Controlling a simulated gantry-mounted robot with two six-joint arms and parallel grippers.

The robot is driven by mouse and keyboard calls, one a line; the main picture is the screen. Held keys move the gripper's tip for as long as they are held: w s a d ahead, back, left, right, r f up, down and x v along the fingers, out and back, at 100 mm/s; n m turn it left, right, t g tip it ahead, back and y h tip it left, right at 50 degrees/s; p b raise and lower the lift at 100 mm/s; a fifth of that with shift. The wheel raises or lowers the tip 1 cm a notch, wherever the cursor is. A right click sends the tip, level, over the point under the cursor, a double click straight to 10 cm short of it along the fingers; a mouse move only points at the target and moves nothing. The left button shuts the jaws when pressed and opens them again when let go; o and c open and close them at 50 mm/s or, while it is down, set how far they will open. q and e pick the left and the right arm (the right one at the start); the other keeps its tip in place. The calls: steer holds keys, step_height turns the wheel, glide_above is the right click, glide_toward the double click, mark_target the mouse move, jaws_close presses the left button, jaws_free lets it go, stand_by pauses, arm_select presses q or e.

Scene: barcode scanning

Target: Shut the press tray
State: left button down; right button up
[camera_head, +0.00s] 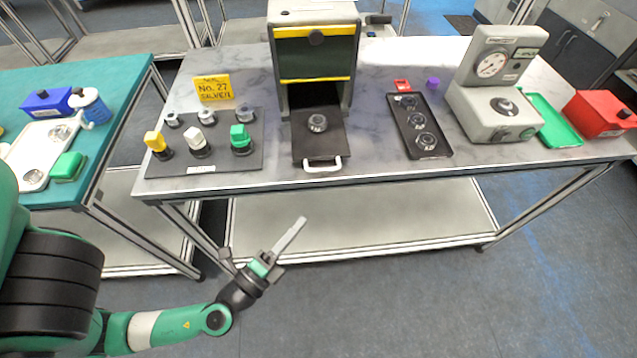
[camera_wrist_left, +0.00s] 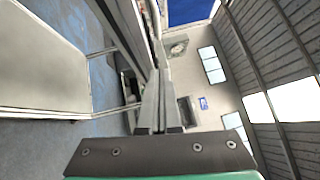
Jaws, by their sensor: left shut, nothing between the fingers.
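The press (camera_head: 316,50) stands at the back of the grey table, a dark box with yellow trim. Its black tray (camera_head: 318,143) is pulled out toward the front edge, with a white handle (camera_head: 322,165) at its front. A round metal part (camera_head: 317,123) sits on the tray. My left gripper (camera_head: 300,224) is shut and empty, in front of the table and below its edge, apart from the handle. In the left wrist view its fingers (camera_wrist_left: 158,98) are together, pointing away. My right gripper is in neither view.
A dark mat (camera_head: 205,165) with stamps and metal parts lies left of the tray. A black tray (camera_head: 432,147) with round parts and a gauge device (camera_head: 495,95) stand to the right. A yellow sign (camera_head: 213,88) stands behind the mat. The floor before the table is clear.

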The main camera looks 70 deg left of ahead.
arm_select(q)
steer(key=shift+w+a+r+p, duration=0.3)
steer(key=shift+w+a+p, duration=0.05)
steer(key=shift+w+a, duration=1)
steer(key=shift+w+a+r+p, duration=0.3)
steer(key=shift+w+a, duration=0.9)
steer(key=shift+w, duration=0.35)
steer(key=shift+w+a+r+p, duration=0.3)
steer(key=shift+w+a+p, duration=0.05)
steer(key=shift+w+a, duration=1)
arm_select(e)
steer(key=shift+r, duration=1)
arm_select(q)
steer(key=shift+w+d, duration=0.1)
